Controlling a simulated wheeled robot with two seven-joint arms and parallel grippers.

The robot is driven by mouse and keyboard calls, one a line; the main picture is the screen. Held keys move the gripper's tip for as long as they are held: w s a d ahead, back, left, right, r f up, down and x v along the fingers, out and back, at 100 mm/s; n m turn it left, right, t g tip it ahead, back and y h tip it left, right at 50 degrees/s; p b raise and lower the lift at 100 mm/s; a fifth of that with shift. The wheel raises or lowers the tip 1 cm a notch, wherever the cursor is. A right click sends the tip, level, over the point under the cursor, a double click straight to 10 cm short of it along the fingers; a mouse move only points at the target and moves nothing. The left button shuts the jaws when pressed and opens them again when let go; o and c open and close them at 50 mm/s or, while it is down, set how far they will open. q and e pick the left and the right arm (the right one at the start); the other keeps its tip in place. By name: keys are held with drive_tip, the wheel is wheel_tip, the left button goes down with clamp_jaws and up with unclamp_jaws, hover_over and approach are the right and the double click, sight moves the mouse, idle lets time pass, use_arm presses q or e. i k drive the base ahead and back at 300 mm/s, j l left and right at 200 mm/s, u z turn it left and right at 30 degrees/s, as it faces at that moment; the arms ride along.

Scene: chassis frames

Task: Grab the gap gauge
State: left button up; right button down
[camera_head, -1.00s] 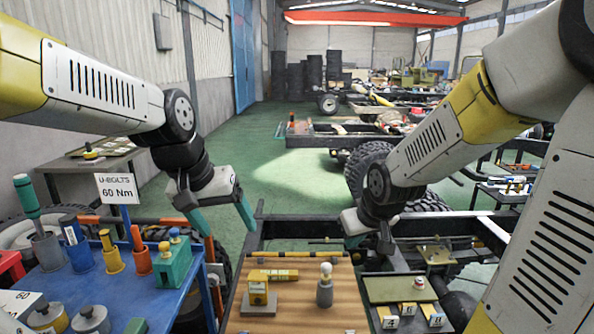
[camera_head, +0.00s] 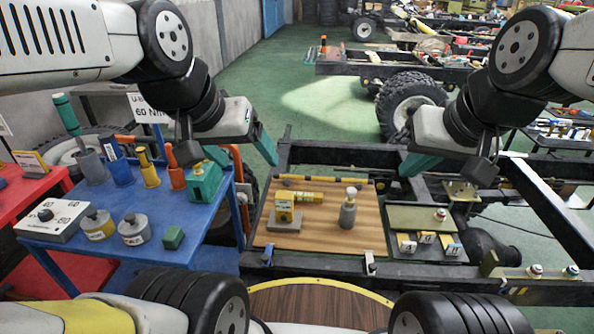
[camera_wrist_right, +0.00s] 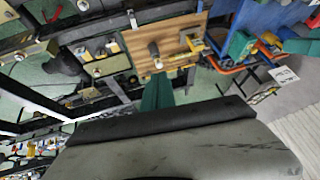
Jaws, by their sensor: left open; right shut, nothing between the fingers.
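A wooden board (camera_head: 325,243) lies on the dark frame in the middle of the head view. On it are a yellow block on a grey base (camera_head: 284,212), a yellow bar with dark marks (camera_head: 306,197) behind it, and a grey post with a pale knob (camera_head: 348,210). The bar looks most like the gap gauge, but its lettering is unreadable. My left gripper (camera_head: 228,155) is open and empty, above and left of the board. My right gripper (camera_head: 419,164) is shut and empty, right of and above the board; its teal fingers show together in the right wrist view (camera_wrist_right: 157,93).
A blue table (camera_head: 75,245) with holders and cans stands at left. A dark tray (camera_head: 425,248) with small numbered blocks lies right of the board. Black frame rails (camera_head: 345,150) surround the board. A large tyre (camera_head: 408,100) stands behind.

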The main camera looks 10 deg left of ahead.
sight(283, 202)
drive_tip(key=k+j, duration=0.1)
drive_tip(key=j, duration=1.35)
drive_tip(key=i+j+u, duration=0.1)
drive_tip(key=j, duration=0.25)
